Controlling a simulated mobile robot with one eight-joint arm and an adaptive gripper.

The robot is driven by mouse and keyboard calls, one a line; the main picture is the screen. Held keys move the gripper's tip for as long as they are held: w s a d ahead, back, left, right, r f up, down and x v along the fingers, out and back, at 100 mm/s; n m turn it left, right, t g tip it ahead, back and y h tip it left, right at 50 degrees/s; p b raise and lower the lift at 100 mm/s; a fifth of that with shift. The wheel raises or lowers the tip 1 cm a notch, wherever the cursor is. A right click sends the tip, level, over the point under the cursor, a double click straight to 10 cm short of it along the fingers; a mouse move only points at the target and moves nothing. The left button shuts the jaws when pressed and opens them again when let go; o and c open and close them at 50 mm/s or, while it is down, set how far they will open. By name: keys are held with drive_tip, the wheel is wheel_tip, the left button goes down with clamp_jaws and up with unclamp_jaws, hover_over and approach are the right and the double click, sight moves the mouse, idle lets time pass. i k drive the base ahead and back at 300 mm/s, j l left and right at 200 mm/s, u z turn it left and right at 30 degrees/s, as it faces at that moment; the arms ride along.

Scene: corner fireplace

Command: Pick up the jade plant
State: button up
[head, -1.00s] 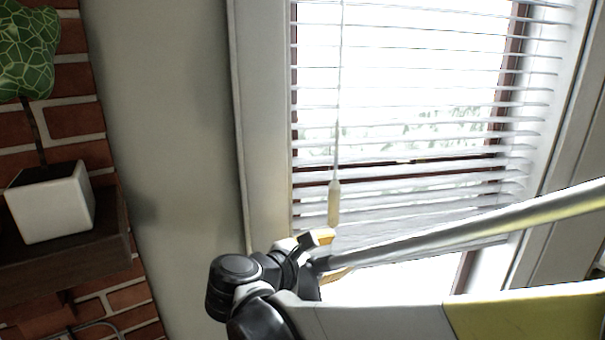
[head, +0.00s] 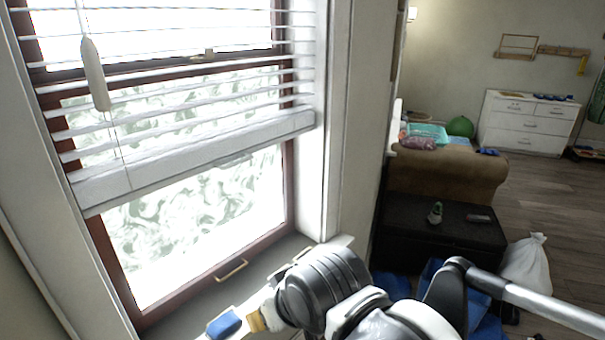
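I cannot make out a plant that is surely the jade plant. A small green object with a pale lower part (head: 435,212) stands on the dark low chest beyond the window; it is too small to identify. My arm crosses the bottom of the head view, with a round dark joint in front of the windowsill. I cannot pick out the fingertips of my gripper, nor whether it is open or shut. My arm is well in front of the small green object and apart from it.
A window with white blinds (head: 190,150) and a sill is close on the left. Beyond are the dark chest (head: 440,240), a brown sofa (head: 450,172), a white bag (head: 527,265) and a white dresser (head: 525,122). Wooden floor (head: 550,200) lies open at right.

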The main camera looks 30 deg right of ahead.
sight(436, 214)
drive_tip(key=z, duration=2)
